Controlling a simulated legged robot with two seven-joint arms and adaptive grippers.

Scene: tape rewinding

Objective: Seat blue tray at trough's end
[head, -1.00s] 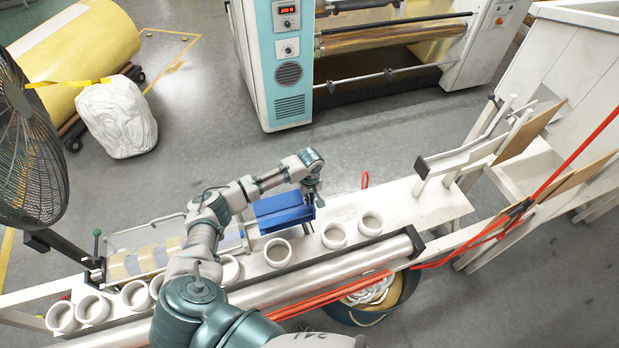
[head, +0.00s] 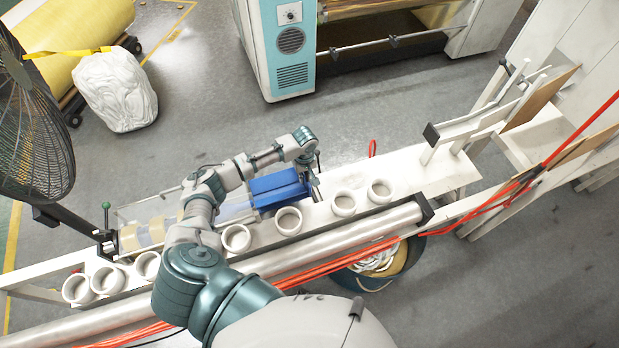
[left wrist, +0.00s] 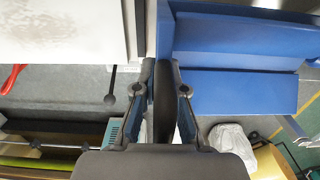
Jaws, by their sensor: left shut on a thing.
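The blue tray (head: 278,187) is at the right end of the clear trough (head: 128,213), which holds tan tape rolls (head: 150,232). Its left end is close to the trough's end; I cannot tell if they touch or if it is fully down. My left gripper (head: 315,172) is at the tray's right end. In the left wrist view the blue tray (left wrist: 240,90) fills the upper right, and my left gripper (left wrist: 161,100) is shut on a dark upright part at its end. The arm hides part of the trough. My right gripper is not in view.
Several white rings (head: 343,203) stand along the bench (head: 420,175) in front of tray and trough. A metal roller (head: 340,240) runs along the bench's front. A black fan (head: 30,130) stands at left. The bench right of the tray is clear.

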